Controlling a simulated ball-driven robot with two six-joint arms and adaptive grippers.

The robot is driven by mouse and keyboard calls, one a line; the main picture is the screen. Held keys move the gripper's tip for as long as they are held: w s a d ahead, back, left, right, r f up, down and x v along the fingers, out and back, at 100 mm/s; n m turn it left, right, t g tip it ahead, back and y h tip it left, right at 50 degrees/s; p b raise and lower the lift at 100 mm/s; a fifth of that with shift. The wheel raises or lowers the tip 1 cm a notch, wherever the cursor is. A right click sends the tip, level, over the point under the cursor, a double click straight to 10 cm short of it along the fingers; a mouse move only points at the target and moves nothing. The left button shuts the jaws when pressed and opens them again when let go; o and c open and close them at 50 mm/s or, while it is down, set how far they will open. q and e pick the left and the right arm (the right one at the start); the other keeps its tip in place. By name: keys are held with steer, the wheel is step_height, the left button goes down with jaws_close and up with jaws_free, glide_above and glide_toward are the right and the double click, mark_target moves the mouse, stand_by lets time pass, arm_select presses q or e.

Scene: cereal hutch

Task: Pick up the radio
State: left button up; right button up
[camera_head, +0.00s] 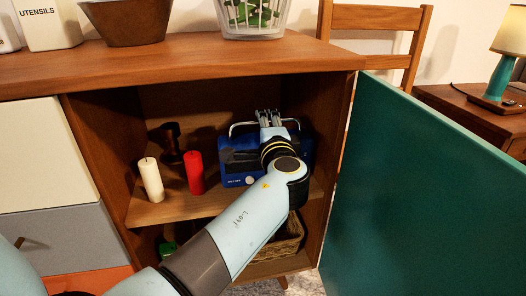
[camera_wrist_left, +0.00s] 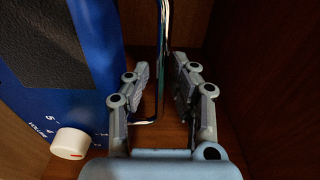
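The blue radio (camera_head: 238,160) stands on the cabinet's upper shelf, partly hidden behind my left arm. Its metal carrying handle shows above it. My left gripper (camera_head: 267,114) is at the top of the radio by the handle. In the left wrist view, the radio (camera_wrist_left: 95,55) is on the left, with a white volume knob (camera_wrist_left: 70,144). There the left gripper (camera_wrist_left: 163,68) has its fingers apart, one on each side of the metal handle (camera_wrist_left: 164,35). Gaps show between the handle and the fingers. My right gripper is in neither view.
A white candle (camera_head: 151,180), a red candle (camera_head: 195,173) and a dark object (camera_head: 171,144) stand left of the radio. A wicker basket (camera_head: 289,240) is on the shelf below. The green door (camera_head: 425,180) stands open at right. The wooden top (camera_head: 180,65) overhangs the shelf.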

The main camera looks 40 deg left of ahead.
arm_select(q)
steer(key=shift+d+r, duration=0.1)
jaws_close()
stand_by(0.4)
